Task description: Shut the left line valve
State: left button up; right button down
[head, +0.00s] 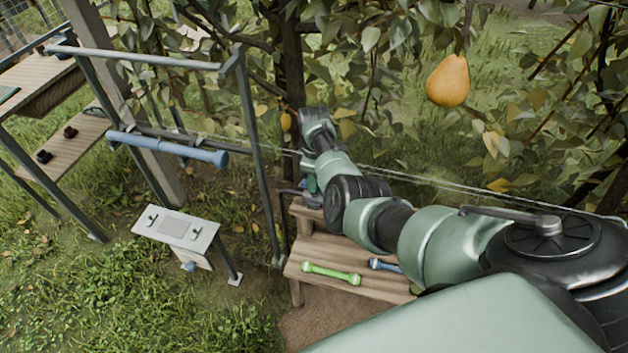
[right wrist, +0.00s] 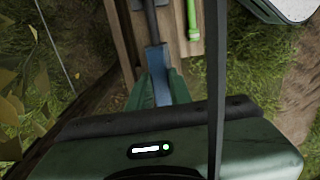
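In the right wrist view, my right gripper (right wrist: 158,78) has its green fingers pressed close on both sides of a blue handle (right wrist: 156,60). A dark shaft (right wrist: 150,18) runs on from the handle along the wooden bench. In the head view my right arm reaches left over the bench, and its wrist (head: 318,125) hides most of the gripper. A pale panel (head: 176,230) on a post carries two small dark fittings, a left one (head: 151,218) and a right one (head: 196,231). I cannot tell which part is the left line valve. My left gripper is out of view.
A green bar (head: 331,272) and a blue bar (head: 384,265) lie on the bench (head: 310,248). A blue tube (head: 168,148) hangs by a metal frame (head: 248,130). A pear (head: 447,81) hangs upper right. Wires cross behind my arm. Grass lies open at lower left.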

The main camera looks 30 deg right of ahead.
jog(key=shift+m, duration=0.3)
jog(key=m+p, duration=0.1)
jog(key=m, duration=0.7)
jog(key=shift+p, duration=0.3)
jog(key=m, duration=0.9)
jog(key=shift+m, duration=0.4)
jog(key=c, duration=1.3)
grip_release()
jog(key=shift+p, duration=0.3)
